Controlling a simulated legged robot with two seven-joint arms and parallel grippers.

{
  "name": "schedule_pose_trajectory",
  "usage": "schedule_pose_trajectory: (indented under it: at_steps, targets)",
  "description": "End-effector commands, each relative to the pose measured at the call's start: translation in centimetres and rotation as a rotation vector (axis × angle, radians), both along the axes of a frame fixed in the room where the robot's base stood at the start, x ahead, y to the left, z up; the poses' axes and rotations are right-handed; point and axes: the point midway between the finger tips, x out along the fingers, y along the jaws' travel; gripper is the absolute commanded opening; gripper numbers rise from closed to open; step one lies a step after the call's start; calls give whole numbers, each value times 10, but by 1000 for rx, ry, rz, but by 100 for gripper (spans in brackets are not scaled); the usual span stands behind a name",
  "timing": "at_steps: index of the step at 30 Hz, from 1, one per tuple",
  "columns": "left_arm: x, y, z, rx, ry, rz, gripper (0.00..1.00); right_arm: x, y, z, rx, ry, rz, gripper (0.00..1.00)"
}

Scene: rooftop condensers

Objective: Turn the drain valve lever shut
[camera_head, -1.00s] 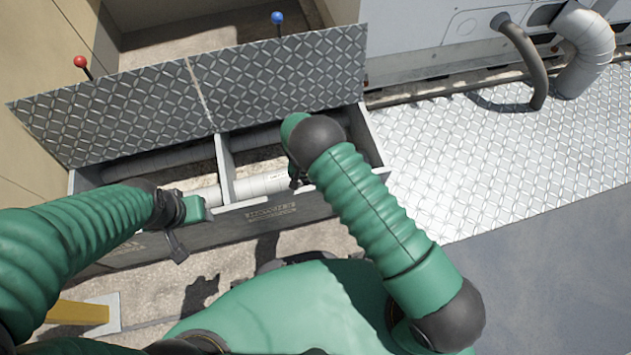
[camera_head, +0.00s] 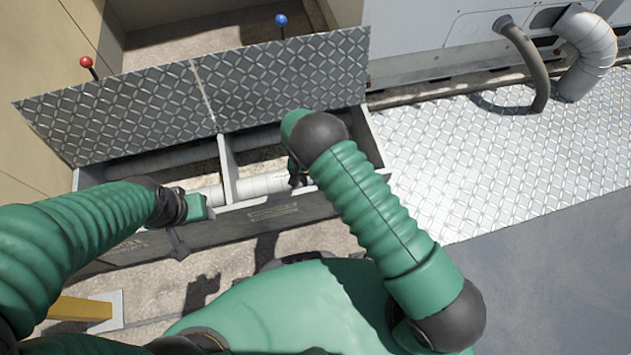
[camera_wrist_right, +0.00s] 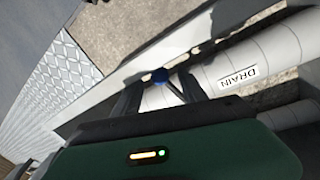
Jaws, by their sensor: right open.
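In the right wrist view, a blue ball knob (camera_wrist_right: 160,75) sits between the spread fingers of my right gripper (camera_wrist_right: 157,92), beside a pale pipe (camera_wrist_right: 225,75) labelled DRAIN. The knob looks like a lever's end; the rest of the lever is hidden. I cannot tell whether the fingers touch it. In the head view, my right gripper (camera_head: 296,174) reaches into the right compartment of an open trough (camera_head: 375,150), mostly covered by its own arm. My left gripper (camera_head: 180,240) hangs at the trough's front wall; its fingers are too small to read.
Two raised tread-plate lids (camera_head: 110,115) stand behind the trough. A red ball on a stick (camera_head: 86,62) and a blue one (camera_head: 281,19) show above them. A divider (camera_head: 227,168) splits the trough. Tread-plate flooring (camera_head: 480,160) lies right, below a grey unit with a duct (camera_head: 588,50).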

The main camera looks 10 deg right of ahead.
Motion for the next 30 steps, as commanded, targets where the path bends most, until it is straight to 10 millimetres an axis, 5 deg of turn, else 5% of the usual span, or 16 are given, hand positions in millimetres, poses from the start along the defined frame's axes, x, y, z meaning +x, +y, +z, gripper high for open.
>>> schedule_pose_trajectory:
  at_steps: [1,6,13,25,30]
  targets:
    - [0,0,15,0,0,0,50,2,3,23,1,-2,0,50]
    - [0,0,41,0,0,0,50,5,13,74,0,-2,1,50]
    - [0,0,62,0,0,0,50,8,23,126,0,0,1,50]
    - [0,0,65,0,0,0,50,9,27,139,-1,1,1,50]
    - [0,0,60,0,0,0,50,5,13,130,16,26,-57,30]
